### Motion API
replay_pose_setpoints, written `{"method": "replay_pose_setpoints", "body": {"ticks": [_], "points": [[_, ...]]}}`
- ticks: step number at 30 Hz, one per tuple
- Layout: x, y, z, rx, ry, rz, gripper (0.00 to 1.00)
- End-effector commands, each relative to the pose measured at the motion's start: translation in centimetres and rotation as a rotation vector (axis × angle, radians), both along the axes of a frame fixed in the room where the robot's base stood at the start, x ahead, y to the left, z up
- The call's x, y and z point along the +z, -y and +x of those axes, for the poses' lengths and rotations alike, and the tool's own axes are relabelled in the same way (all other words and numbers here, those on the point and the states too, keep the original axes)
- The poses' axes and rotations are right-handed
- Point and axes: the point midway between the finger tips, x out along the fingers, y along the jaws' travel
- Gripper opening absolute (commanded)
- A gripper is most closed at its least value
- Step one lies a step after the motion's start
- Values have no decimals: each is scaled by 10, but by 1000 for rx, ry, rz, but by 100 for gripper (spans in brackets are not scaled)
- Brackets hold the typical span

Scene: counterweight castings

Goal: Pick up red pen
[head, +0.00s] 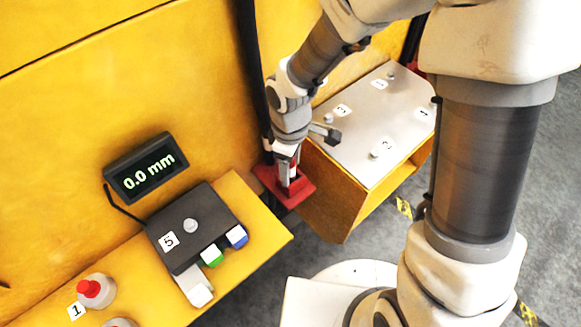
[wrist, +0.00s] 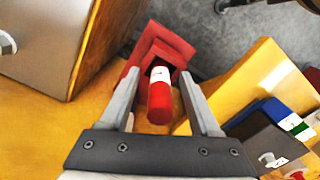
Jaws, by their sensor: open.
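The red pen (wrist: 160,100) has a white band and stands in a red square holder (wrist: 150,42) in the wrist view. My gripper (wrist: 160,76) is open, with one finger on each side of the pen; I cannot tell whether either finger touches it. In the head view my gripper (head: 287,165) points down over the red holder (head: 303,192), and the pen there is mostly hidden by the fingers.
A yellow box with a grey numbered top (head: 370,125) stands right of the holder. A yellow wall rises behind.

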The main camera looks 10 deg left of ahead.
Motion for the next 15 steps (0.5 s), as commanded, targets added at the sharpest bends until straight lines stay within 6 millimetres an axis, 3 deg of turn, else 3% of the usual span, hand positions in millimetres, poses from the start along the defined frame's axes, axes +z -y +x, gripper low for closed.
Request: {"method": "replay_pose_setpoints", "body": {"ticks": [2, 12, 15], "points": [[0, 0, 0, 0, 0, 0, 64], [1, 0, 0, 0, 0, 0, 4], [1, 0, 0, -1, 0, 0, 0]]}}
